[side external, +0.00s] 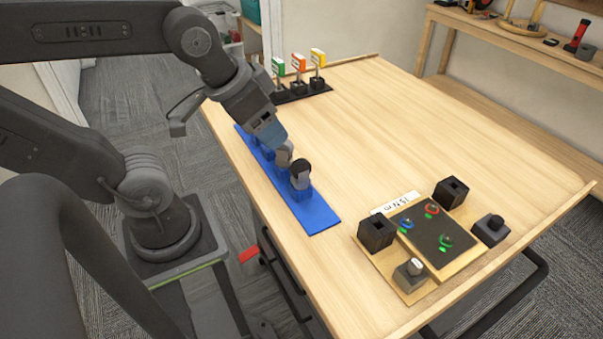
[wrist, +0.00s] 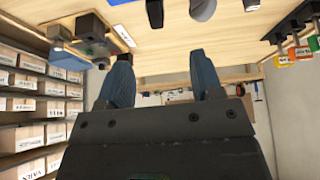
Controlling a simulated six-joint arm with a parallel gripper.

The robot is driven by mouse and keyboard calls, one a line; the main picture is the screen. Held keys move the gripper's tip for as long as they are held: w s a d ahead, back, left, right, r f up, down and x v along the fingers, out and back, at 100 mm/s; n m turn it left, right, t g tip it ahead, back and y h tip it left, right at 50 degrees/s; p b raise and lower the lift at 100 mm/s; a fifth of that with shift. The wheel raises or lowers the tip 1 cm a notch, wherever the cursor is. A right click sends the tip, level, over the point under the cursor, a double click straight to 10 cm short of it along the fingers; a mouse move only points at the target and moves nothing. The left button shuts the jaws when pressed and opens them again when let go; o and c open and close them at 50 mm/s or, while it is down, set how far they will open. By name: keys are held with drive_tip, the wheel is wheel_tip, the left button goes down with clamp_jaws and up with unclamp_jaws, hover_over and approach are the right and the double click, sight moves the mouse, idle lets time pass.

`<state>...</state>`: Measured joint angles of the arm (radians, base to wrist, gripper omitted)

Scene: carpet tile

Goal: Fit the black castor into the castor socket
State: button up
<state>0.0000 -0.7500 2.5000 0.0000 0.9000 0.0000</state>
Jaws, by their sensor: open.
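A black castor (side external: 300,174) stands in a blue holder on the blue strip (side external: 318,214) near the table's left edge. A grey castor-like piece (side external: 284,153) is just behind it, close to my gripper (side external: 272,137). In the wrist view, a dark piece (wrist: 155,12) and a grey piece (wrist: 202,8) show at the top edge, beyond my open, empty fingers (wrist: 161,82). On the wooden board at front right are two black blocks with square openings, one at left (side external: 376,233) and one at back (side external: 451,192). I cannot tell which is the castor socket.
A grey block with a light knob (side external: 410,272) and a dark block with a black knob (side external: 491,230) sit by the dark panel (side external: 440,232). Coloured tags (side external: 298,64) stand in a black rack at the back. The table middle is clear.

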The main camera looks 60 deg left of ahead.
drive_tip(key=shift+o, duration=0.8)
drive_tip(key=m+g, duration=0.6)
drive_tip(key=m, duration=1.2)
hover_over(301, 174)
drive_tip(key=a, duration=0.1)
drive_tip(key=shift+w+r, duration=0.15)
wheel_tip(301, 174, down, 13)
drive_tip(key=shift+w+f, duration=0.1)
drive_tip(key=shift+f, duration=0.05)
drive_tip(key=c, duration=1)
